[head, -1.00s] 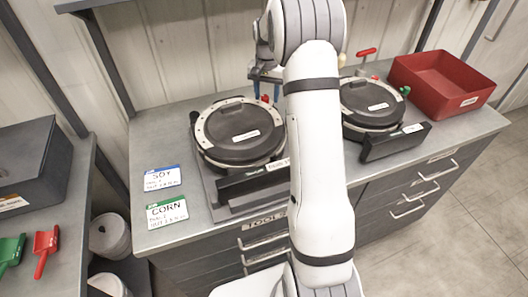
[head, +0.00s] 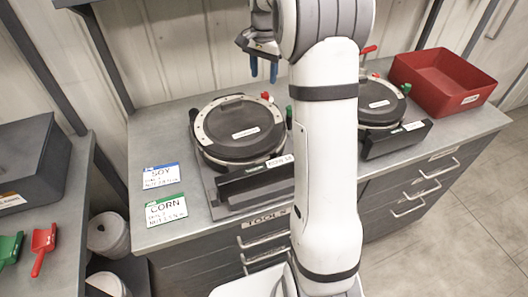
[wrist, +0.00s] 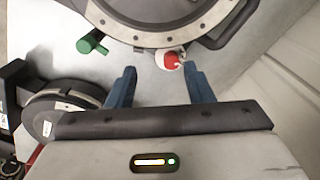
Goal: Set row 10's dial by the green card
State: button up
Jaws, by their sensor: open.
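The green card (head: 166,210) reads CORN, with smaller lines too blurred to read surely. It lies flat at the bench's left front. The left round seed meter (head: 238,131) has a dark lid, a pale ring and a front label (head: 280,161) that seems to read row 10. A red-and-white knob (head: 266,97) sits at its back right rim, and a green-handled part (head: 289,115) is at its right. My gripper (head: 264,70) is open and empty above and behind that rim. In the wrist view, the red-and-white knob (wrist: 170,60) lies just beyond the open fingertips (wrist: 161,72), apart from them.
A blue SOY card (head: 161,176) lies behind the green one. A second meter (head: 382,102), partly hidden by my arm, and a red bin (head: 443,80) stand at right. Red (head: 43,245) and green (head: 10,248) scoops lie on the left bench.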

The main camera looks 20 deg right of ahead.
jog(key=s+a+f+n+b, duration=0.1)
jog(key=s+a+n, duration=0.2)
jog(key=s, duration=0.5)
jog(key=s+a+f+n+t+b, duration=0.1)
jog(key=s+a+n, duration=0.2)
jog(key=s, duration=0.6)
jog(key=s+a+f+n+t+b, duration=0.1)
jog(key=s+a+n+b, duration=0.1)
jog(key=s, duration=0.6)
jog(key=shift+s+a+f+n, duration=0.1)
jog(key=shift+s+a+n, duration=0.15)
jog(key=shift+a, duration=0.15)
jog(key=shift+s+a+f+n, duration=0.15)
jog(key=shift+a+n, duration=0.1)
jog(key=shift+a, duration=0.15)
jog(key=shift+r, duration=0.1)
